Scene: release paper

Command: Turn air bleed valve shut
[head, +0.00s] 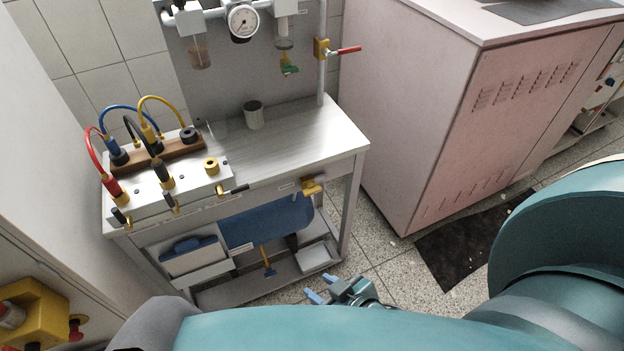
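Several valve-like parts show on and around the steel workbench, and I cannot tell which is the air bleed valve. A red-handled valve (345,50) sits on the vertical pipe, its handle pointing right. A green valve (289,69) hangs below the filter bowl. A brass-yellow fitting (312,187) is at the bench's front right edge. A yellow-handled part (267,262) hangs under the blue tank (266,226). My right gripper (319,290) is low in front of the bench, its blue fingertips apart, touching nothing visible. My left gripper is not in view.
The workbench (290,146) carries a manifold with coloured hoses (168,180) and a grey cup (253,115). A pressure gauge (242,22) is on the back panel. A pink cabinet (440,110) stands right, beside a dark mat (470,247).

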